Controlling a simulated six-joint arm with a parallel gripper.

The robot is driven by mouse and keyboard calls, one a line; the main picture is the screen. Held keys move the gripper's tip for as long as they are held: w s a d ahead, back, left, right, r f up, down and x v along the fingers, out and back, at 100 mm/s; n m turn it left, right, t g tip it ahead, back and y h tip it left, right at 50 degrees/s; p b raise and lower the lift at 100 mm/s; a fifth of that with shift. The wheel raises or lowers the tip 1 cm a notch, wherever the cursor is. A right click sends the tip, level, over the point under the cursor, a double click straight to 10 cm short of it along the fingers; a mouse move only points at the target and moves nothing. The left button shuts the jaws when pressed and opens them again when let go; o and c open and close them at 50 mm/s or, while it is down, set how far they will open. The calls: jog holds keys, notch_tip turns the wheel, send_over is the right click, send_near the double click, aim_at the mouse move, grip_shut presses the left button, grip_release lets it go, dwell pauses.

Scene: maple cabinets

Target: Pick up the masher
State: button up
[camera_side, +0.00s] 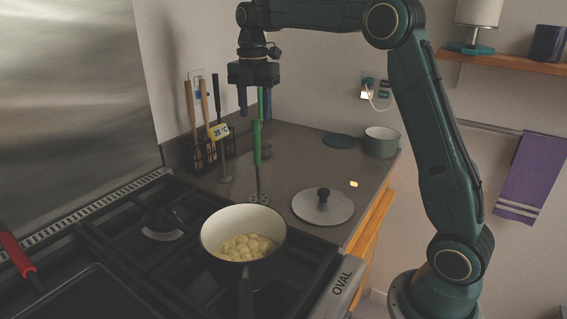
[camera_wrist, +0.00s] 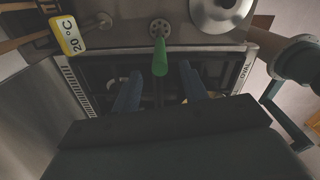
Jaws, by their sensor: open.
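The masher has a green handle (camera_side: 257,143) and a grey, holed head (camera_side: 259,198). It stands upright on the counter behind the pot, head down. In the wrist view the green handle (camera_wrist: 160,58) points toward me, with the holed head (camera_wrist: 159,27) beyond it. My gripper (camera_side: 254,114) points down at the upper end of the handle. Its blue fingers are apart and empty. In the wrist view my gripper (camera_wrist: 160,72) has one finger on each side of the handle's end, with gaps showing on both sides.
A white-lined pot (camera_side: 209,231) holding pale yellow chunks sits on the stove. A lid (camera_side: 337,207) lies on the counter to its right. A dark rack (camera_side: 205,154) with utensils and a yellow thermometer (camera_side: 218,131) stand left of the masher. A grey-green pot (camera_side: 382,143) is farther back.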

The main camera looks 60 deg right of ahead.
jog(key=shift+f, duration=0.25)
jog(key=shift+f, duration=2.5)
grip_shut()
